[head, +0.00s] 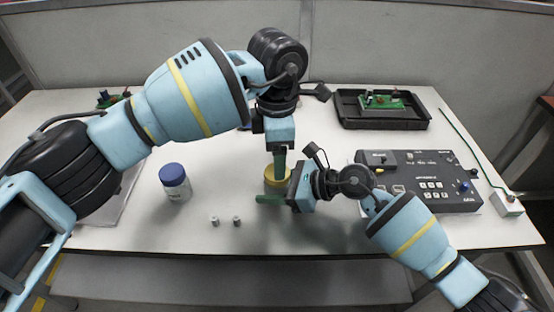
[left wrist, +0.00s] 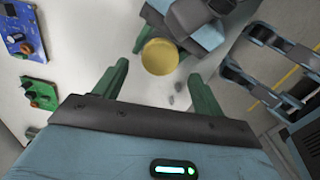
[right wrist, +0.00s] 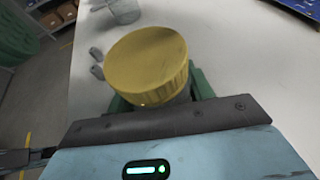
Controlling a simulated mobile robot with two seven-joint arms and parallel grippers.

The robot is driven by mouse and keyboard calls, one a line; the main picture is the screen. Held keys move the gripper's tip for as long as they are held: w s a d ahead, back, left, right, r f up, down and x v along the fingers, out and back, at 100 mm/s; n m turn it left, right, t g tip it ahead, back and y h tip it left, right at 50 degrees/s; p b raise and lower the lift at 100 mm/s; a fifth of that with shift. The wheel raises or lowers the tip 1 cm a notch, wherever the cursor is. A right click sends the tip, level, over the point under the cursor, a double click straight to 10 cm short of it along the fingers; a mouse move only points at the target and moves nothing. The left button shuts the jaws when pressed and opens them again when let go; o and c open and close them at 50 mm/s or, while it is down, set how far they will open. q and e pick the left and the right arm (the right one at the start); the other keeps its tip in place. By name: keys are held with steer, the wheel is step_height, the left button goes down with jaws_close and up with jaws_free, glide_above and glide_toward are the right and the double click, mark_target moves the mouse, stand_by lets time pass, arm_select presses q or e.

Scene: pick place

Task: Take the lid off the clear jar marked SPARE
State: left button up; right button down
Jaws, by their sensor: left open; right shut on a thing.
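A jar with a ribbed yellow lid (head: 276,176) stands near the middle of the table; the lid also shows in the right wrist view (right wrist: 148,62) and left wrist view (left wrist: 159,56). Its lid is on. The jar's body is mostly hidden, and no marking on it is readable. My right gripper (head: 274,198) is shut on the jar's body, below the lid. My left gripper (left wrist: 158,88) is open above the jar, pointing down, with the lid showing beyond and between its fingertips. A jar with a blue lid (head: 175,182) stands to the left; its label is too small to read.
Two small grey pieces (head: 225,221) lie at the front of the table. A black tray (head: 352,122) with a green circuit board (head: 385,101) is at the back right. A dark control box (head: 440,201) sits right, close to my right arm.

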mark_target(277, 184)
arm_select(q)
steer(key=shift+r, duration=0.1)
steer(key=shift+c, duration=1.4)
steer(key=m, duration=0.1)
steer(key=r+m, duration=0.1)
steer(key=m, duration=0.2)
steer(key=shift+r+m, duration=0.3)
steer(key=shift+m, duration=0.1)
steer(key=m, duration=0.1)
steer(key=r+m, duration=0.1)
steer(key=m, duration=0.3)
steer(key=shift+r, duration=0.4)
steer(key=shift+f, duration=4.05)
steer(key=shift+c, duration=0.3)
steer(key=c, duration=0.7)
steer(key=n, duration=0.4)
steer(key=shift+r, duration=0.1)
steer(key=shift+c, duration=0.2)
steer(key=n, duration=0.5)
steer(key=shift+n, duration=0.4)
